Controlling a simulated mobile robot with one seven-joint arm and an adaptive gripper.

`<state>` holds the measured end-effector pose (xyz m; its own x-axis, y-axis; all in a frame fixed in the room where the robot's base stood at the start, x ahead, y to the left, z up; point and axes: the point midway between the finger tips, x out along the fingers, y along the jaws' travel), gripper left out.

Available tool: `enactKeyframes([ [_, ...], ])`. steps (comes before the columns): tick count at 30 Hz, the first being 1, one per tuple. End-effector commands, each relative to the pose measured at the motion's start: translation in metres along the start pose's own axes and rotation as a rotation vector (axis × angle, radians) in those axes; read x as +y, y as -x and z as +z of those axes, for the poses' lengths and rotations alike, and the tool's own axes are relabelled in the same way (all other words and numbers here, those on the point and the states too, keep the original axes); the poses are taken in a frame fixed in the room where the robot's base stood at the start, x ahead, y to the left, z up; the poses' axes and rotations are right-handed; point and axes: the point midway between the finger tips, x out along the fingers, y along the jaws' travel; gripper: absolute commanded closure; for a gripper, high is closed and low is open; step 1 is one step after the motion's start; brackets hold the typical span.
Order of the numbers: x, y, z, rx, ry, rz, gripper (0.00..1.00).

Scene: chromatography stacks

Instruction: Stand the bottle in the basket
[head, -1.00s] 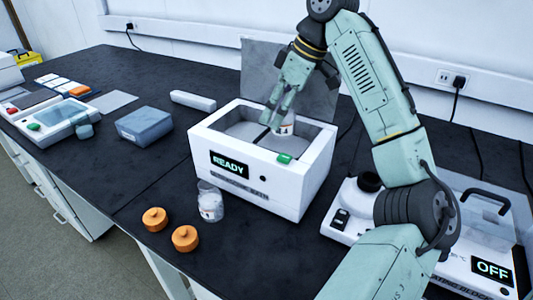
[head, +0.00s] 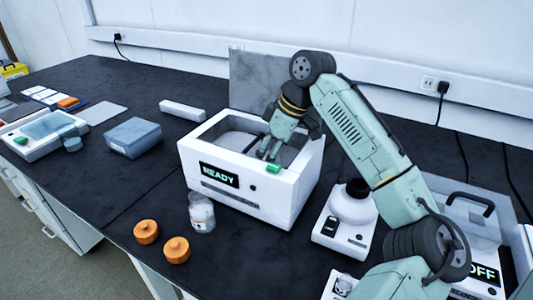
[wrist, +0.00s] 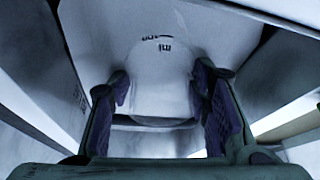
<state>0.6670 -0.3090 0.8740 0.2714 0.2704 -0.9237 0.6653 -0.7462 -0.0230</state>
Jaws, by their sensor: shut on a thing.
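My gripper (head: 268,152) reaches down into the open white bath (head: 262,208), whose display reads READY. In the wrist view, my gripper (wrist: 160,84) is shut on a pale, translucent bottle (wrist: 160,62) with dark "ml" print, one finger on each side. The bottle's lower part is hard to make out there, and in the head view the bath's front wall and my fingers hide it. The grey interior (head: 238,141) of the bath shows to the left of my gripper. I cannot tell the basket from the bath walls, nor whether the bottle touches its floor.
Another clear bottle (head: 202,213) stands uncapped before the bath, beside two orange caps (head: 161,241). A white device with a round top (head: 352,205) stands close to the right. A grey-blue box (head: 134,137) is at left. The bath's rim surrounds my gripper closely.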

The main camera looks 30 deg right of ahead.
Motion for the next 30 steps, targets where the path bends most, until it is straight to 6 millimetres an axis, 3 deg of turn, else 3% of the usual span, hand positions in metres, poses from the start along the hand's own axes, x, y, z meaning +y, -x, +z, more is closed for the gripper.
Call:
enactKeyframes([
  [5, 0.000, -0.001, 0.000, 0.000, 0.000, -0.001, 0.47],
  [16, 0.000, 0.005, -0.001, 0.000, 0.000, 0.001, 0.47],
  [20, 0.000, 0.025, -0.001, 0.001, 0.001, 0.001, 0.47],
  [30, 0.000, 0.097, -0.001, 0.000, -0.001, 0.002, 0.47],
])
